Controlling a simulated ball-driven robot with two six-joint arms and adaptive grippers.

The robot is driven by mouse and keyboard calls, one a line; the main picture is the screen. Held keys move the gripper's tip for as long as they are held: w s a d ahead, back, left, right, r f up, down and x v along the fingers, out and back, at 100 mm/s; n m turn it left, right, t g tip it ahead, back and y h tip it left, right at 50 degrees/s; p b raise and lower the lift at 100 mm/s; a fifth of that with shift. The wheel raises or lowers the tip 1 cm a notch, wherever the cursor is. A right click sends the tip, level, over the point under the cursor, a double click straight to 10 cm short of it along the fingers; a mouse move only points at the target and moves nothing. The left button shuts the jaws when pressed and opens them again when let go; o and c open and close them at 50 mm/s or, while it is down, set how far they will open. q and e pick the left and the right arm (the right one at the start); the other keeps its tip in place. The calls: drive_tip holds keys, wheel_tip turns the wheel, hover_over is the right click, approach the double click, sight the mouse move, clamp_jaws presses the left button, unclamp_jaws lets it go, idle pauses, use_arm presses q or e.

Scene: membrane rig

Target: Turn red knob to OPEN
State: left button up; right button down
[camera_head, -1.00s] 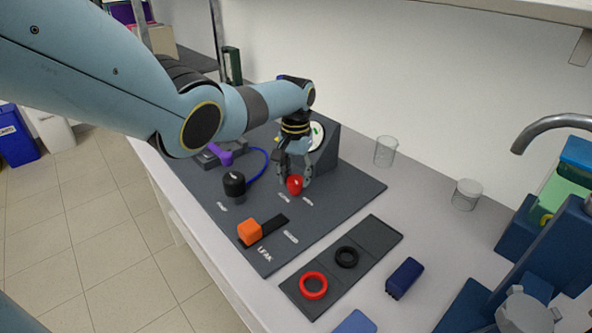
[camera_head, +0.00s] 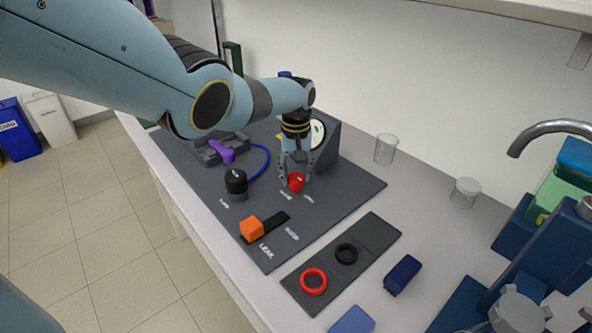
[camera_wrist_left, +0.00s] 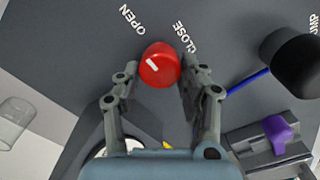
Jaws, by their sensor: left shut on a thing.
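The red knob (camera_head: 296,182) stands on the dark grey rig panel (camera_head: 340,195). It also shows in the left wrist view (camera_wrist_left: 160,66), with a short white mark on its top. There, the white word OPEN (camera_wrist_left: 140,19) lies to its upper left and CLOSE (camera_wrist_left: 187,37) to its upper right. The white mark slants toward the left, on the OPEN side. My left gripper (camera_head: 296,176) points down over the knob and is shut on it, one finger on each side. My right gripper is not in view.
A black knob (camera_head: 236,183), a purple lever (camera_head: 222,152) and an orange slider block (camera_head: 251,227) share the panel. A gauge (camera_head: 317,133) stands behind my gripper. Red (camera_head: 313,281) and black (camera_head: 346,254) rings lie in front. Glass beakers (camera_head: 385,149) stand right.

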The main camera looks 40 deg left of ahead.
sight(296, 175)
use_arm(q)
drive_tip(key=shift+w+r, duration=0.1)
drive_tip(key=o, duration=1.2)
drive_tip(key=shift+c, duration=0.2)
wheel_tip(296, 175, up, 12)
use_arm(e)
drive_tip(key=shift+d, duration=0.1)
